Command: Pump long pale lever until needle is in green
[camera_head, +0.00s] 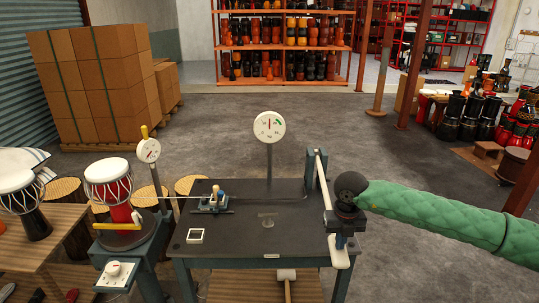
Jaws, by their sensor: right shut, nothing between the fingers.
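The long pale lever (323,180) runs along the right edge of the dark workbench, from a blue-grey bracket (311,171) toward me. Its broad pale near end (338,257) shows below my gripper. My right gripper (345,241) is shut and empty, over the near part of the lever and partly hiding it; I cannot tell whether they touch. The round white gauge (269,127) stands on a post at the bench's back. Its needle points about straight up, and a small green band lies to the upper right of the dial. My left gripper is out of view.
The workbench (255,240) carries a small clamp-like fixture (214,201) and a white square frame (195,236). A smaller gauge (148,150) and a red-and-white drum (110,183) stand at left. A mallet (286,277) is below the bench front. Open floor lies behind.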

